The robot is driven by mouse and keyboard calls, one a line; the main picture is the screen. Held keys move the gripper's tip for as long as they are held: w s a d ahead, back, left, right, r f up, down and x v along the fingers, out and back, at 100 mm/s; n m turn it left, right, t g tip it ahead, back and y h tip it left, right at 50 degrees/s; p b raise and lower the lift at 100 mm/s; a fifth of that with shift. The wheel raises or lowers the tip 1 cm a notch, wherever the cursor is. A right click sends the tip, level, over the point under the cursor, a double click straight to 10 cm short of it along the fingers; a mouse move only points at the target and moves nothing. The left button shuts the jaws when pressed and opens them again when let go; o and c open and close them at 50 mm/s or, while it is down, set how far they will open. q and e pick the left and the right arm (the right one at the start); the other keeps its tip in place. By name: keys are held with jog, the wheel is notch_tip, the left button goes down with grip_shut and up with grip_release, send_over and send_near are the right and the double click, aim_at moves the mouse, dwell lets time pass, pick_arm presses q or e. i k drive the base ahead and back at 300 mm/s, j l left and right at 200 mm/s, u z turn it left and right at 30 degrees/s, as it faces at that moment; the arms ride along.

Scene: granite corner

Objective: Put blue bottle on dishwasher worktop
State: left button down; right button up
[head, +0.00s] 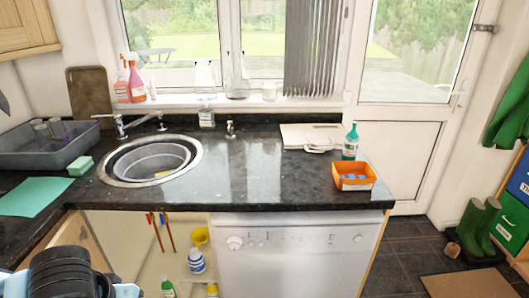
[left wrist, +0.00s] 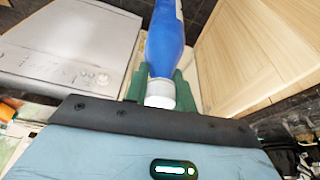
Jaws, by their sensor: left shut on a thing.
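My left gripper (left wrist: 160,84) is shut on a blue bottle (left wrist: 165,45) in the left wrist view, its green fingers on either side near the bottle's white cap. The bottle's far end runs out of that frame at the top. In the head view only part of my left arm shows at the bottom left; the left fingers and the held bottle cannot be made out there. The dark granite worktop (head: 268,182) runs over the white dishwasher (head: 290,245), which also shows in the left wrist view (left wrist: 75,50). My right gripper is not in view.
An orange box (head: 353,184), a green bottle (head: 350,143) and pale boards (head: 310,137) stand at the worktop's right. The sink (head: 197,158) is left; bare worktop lies between. The open cupboard holds a blue-and-white bottle (head: 196,262). A wooden door (left wrist: 245,50) is beside my gripper.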

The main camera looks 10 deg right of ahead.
aim_at(250, 172)
jog(key=i+j, duration=0.7)
jog(key=j, duration=0.2)
jog(key=z, duration=1.25)
